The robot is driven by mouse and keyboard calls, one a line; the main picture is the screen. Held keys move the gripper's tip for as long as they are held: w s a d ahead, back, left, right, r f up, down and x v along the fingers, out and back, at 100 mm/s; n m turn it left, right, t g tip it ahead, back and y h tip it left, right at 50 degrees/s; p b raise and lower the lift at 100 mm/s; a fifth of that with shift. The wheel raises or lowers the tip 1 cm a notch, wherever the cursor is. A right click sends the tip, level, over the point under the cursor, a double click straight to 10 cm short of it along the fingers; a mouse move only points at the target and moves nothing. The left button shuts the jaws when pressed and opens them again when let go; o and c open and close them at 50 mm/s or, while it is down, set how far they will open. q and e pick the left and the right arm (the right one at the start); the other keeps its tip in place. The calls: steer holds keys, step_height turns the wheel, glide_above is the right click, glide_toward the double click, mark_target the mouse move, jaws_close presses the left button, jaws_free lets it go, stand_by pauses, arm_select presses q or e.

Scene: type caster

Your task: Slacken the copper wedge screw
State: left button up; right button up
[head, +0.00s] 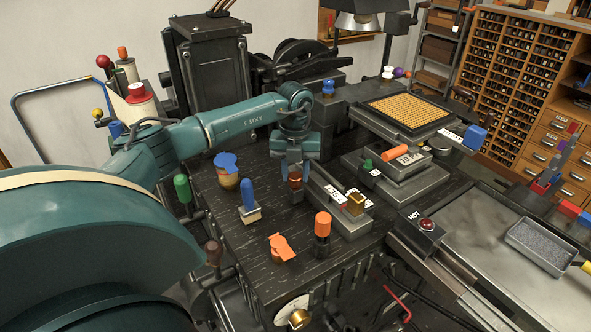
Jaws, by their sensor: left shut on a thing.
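My left arm reaches in from the left over the dark bench. Its gripper (295,172) points down and is shut on a copper-brown knob (295,183), which looks like the copper wedge screw. The knob stands upright at the left end of a grey metal block with white labels (325,190). The fingers cover its upper part, and its turn cannot be read. A brass square-topped piece (355,203) sits farther right on the same block. My right gripper is not in view.
Close by stand an orange-topped black knob (323,225), a blue-handled brush (248,197) and a blue-lidded jar (227,170). An orange piece (281,247) lies in front. The bench's front left is fairly clear.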

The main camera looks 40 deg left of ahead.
mark_target(295, 176)
arm_select(q)
steer(key=shift+s+d+f+n, duration=0.1)
steer(key=shift+f+n, duration=0.1)
steer(key=shift+n, duration=0.2)
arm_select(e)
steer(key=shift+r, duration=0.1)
arm_select(q)
steer(key=o, duration=1)
steer(key=shift+r, duration=0.1)
steer(key=shift+c, duration=0.2)
steer(key=shift+r, duration=0.55)
step_height(295, 176, up, 12)
steer(key=b, duration=0.1)
steer(key=shift+b, duration=0.4)
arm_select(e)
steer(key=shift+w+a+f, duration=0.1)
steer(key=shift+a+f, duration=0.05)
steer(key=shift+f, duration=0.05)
